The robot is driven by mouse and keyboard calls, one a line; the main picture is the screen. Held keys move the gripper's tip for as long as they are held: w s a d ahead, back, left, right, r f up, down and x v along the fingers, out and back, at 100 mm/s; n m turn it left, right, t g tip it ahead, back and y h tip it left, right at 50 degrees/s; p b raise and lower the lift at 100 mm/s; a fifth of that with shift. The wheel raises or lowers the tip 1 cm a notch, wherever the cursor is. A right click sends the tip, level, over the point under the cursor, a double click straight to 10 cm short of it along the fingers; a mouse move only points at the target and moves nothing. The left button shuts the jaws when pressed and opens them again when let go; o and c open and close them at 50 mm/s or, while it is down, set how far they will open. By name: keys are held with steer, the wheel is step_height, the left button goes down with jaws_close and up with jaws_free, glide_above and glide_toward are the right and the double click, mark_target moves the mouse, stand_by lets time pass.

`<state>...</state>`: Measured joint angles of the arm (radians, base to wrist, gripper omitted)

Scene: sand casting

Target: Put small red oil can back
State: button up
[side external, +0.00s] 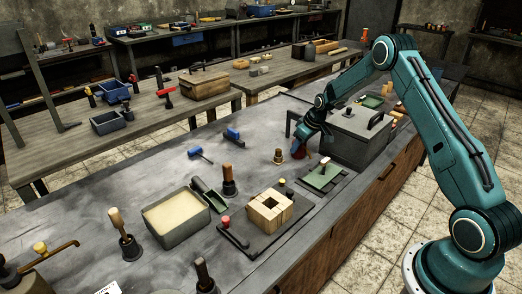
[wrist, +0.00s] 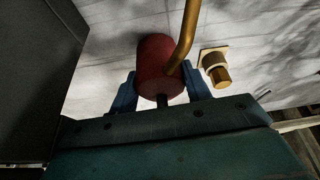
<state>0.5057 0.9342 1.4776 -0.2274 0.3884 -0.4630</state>
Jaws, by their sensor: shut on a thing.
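The small red oil can (wrist: 155,62) is a dark red cylinder with a brass spout or tube (wrist: 187,40) beside it in the wrist view. My gripper (wrist: 160,88) has its blue fingers on both sides of the can and is shut on it. In the side view the can (side external: 299,152) shows as a small dark red patch below my gripper (side external: 306,146), low at the worktop beside the grey lidded box. I cannot tell whether the can touches the surface.
The grey lidded box (side external: 352,138) stands close on the right. A brass-topped piece (side external: 278,156) stands just left of the can, also in the wrist view (wrist: 215,68). A green plate (side external: 322,176) lies in front. A wooden block mould (side external: 268,210) and sand tray (side external: 176,217) sit nearer.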

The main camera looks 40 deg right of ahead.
steer(key=shift+f, duration=0.1)
steer(key=o, duration=1.2)
steer(key=shift+o, duration=0.2)
steer(key=v, duration=1.2)
steer(key=shift+a+r, duration=0.1)
steer(key=shift+r, duration=0.15)
